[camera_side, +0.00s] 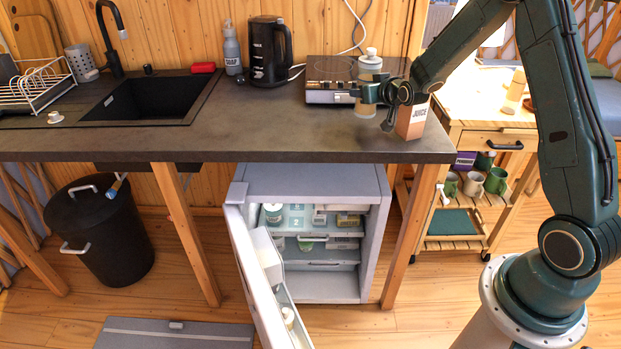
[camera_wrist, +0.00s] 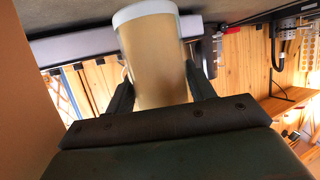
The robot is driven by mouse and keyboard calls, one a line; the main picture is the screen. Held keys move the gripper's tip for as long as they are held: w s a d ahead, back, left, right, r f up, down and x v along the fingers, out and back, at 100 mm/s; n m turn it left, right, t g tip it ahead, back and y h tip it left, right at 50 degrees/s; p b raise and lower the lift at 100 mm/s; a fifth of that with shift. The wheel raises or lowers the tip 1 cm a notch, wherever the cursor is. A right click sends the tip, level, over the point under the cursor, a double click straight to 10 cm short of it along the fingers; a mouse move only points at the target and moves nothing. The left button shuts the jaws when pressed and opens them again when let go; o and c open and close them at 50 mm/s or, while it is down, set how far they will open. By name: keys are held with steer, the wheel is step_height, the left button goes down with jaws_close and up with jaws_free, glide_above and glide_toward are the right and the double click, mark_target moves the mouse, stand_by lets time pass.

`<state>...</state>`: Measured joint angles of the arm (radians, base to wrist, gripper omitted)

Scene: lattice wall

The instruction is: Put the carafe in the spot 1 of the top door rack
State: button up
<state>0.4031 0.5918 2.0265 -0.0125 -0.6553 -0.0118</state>
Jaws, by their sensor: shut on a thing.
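The carafe (camera_side: 369,68), with a pale body and a white lid with a round knob, is upright above the worktop's right part in the side view. My gripper (camera_side: 366,94) is shut on it. In the wrist view the carafe (camera_wrist: 158,60) shows as a tan cylinder with a white end between my gripper's two fingers (camera_wrist: 160,85). Whether its base touches the worktop is hard to tell. The small fridge (camera_side: 315,182) below the worktop has its door (camera_side: 254,275) swung open. The top door rack (camera_side: 265,254) is on the door's inner side; its spots are not clearly visible.
A juice carton (camera_side: 411,118) stands close beside my gripper. The worktop edge (camera_side: 300,157) overhangs the fridge. Its middle is clear. A lower door rack (camera_side: 288,316) holds a bottle.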

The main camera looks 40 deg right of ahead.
mark_target(371, 106)
steer(key=shift+f, duration=2.05)
steer(key=shift+f, duration=0.1)
steer(key=o, duration=1.1)
steer(key=shift+f, duration=0.1)
steer(key=shift+s+a+r, duration=0.15)
steer(key=shift+s+r, duration=0.2)
steer(key=shift+s, duration=0.05)
steer(key=shift+v, duration=5.55)
steer(key=shift+a, duration=0.1)
